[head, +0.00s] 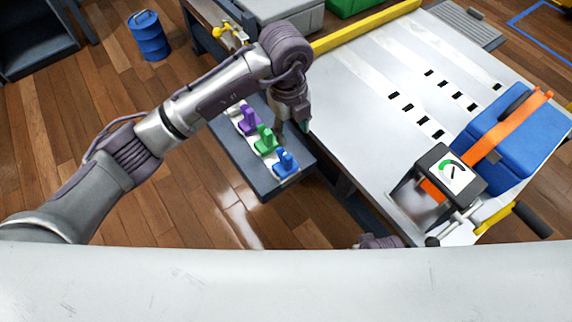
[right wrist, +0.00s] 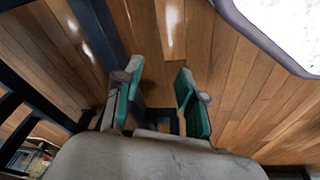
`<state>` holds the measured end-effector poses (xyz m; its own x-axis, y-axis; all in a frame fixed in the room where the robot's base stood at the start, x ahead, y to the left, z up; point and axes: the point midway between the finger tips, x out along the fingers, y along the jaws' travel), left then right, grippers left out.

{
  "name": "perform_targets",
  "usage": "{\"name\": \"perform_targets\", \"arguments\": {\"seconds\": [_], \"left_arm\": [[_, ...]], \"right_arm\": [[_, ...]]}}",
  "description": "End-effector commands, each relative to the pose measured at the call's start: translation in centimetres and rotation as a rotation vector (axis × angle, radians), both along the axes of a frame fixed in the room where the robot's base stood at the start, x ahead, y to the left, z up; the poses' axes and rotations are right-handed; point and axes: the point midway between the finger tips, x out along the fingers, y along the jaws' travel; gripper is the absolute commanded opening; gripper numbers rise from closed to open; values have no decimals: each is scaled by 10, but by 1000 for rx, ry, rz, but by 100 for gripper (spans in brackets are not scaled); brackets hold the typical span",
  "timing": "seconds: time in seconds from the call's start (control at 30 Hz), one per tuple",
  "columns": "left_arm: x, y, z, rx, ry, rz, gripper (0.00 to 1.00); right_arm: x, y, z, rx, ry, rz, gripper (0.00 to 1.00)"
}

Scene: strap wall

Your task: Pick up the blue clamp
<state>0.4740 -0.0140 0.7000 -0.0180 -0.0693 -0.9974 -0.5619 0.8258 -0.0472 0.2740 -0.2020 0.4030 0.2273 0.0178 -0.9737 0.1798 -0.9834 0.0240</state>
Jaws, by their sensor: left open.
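The blue clamp (head: 286,162) stands at the near end of a row on a dark grey shelf (head: 262,186) beside the table. A green clamp (head: 266,140) and a purple clamp (head: 247,120) stand behind it in the row. My left gripper (head: 293,124) is open and points down, just above and beyond the blue clamp in the picture, close to the green clamp. It appears empty and apart from the blue clamp. My right gripper (right wrist: 160,100) is open and empty in the right wrist view, over the wooden floor.
The white slotted table (head: 360,95) lies to the right, with a blue box (head: 520,130) under an orange strap (head: 510,130) and a gauge device (head: 452,172). A yellow bar (head: 365,28) runs along the back. A blue barrel (head: 149,36) stands on the floor.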

Motion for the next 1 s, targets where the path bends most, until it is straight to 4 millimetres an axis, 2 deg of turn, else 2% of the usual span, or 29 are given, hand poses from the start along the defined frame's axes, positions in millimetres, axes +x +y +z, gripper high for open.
{"name": "perform_targets", "arguments": {"seconds": [0.13,0.43,0.73,1.0], "left_arm": [[6,14,-9,76,-16,37,52],[6,14,-67,74,-14,35,52],[6,13,-92,71,-15,33,52],[5,13,-131,70,-15,32,52]], "right_arm": [[2,0,4,1,-5,-1,40],[8,0,34,2,-21,-3,40],[9,0,51,3,-29,-5,40],[9,0,81,3,-46,-7,40]]}}
